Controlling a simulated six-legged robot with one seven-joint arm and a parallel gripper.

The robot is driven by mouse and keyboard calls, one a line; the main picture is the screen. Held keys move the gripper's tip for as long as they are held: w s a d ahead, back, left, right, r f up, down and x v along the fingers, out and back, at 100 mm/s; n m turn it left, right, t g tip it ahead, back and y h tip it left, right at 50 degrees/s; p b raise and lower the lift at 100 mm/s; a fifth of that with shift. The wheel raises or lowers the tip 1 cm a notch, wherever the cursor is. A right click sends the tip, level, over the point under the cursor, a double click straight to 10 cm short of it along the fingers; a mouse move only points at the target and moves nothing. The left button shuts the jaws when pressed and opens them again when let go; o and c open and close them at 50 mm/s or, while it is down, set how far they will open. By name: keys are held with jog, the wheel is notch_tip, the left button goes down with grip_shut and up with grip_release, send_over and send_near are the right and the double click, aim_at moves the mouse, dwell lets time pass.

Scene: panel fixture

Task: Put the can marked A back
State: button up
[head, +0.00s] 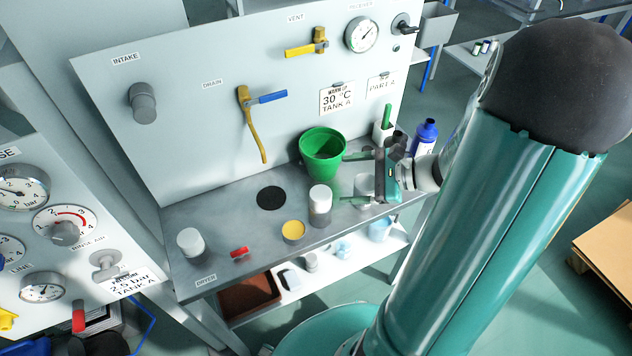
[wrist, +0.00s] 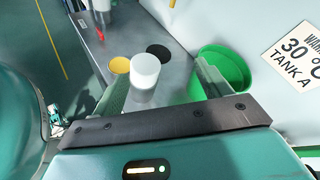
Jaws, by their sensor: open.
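A can (head: 320,206) with a white top and grey lower part stands upright on the grey shelf. It also shows in the wrist view (wrist: 145,72), ahead of the gap between my fingers. I cannot read a letter on it. A second white-topped can (head: 190,242) stands at the shelf's left end, also without a readable mark. My gripper (head: 350,178) is open, low over the right part of the shelf, its fingers pointing left. A pale object (head: 364,186) shows behind or below the fingers, partly hidden. A black disc (head: 271,198) and a yellow disc (head: 293,231) lie left of the nearer can.
A green bucket (head: 322,158) stands behind the can, close to one finger. A red item (head: 240,253) lies near the front edge. The yellow drain pipe (head: 255,130) hangs from the panel.

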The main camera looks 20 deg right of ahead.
jog(key=s+a+r+n+g+h, duration=0.35)
jog(key=a+r+n+g, duration=0.2)
jog(key=a+n, duration=0.45)
jog(key=s+a+r+n+t+h, duration=0.2)
jog(key=s+r+n+h, duration=0.3)
jog(key=r+n, duration=0.4)
jog(key=shift+a+n+h, duration=0.7)
jog(key=shift+n+h, duration=0.15)
jog(key=shift+n, duration=0.05)
jog(key=shift+s+t, duration=0.1)
jog(key=shift+t, duration=0.15)
jog(key=c, duration=0.9)
jog(key=shift+a, duration=0.2)
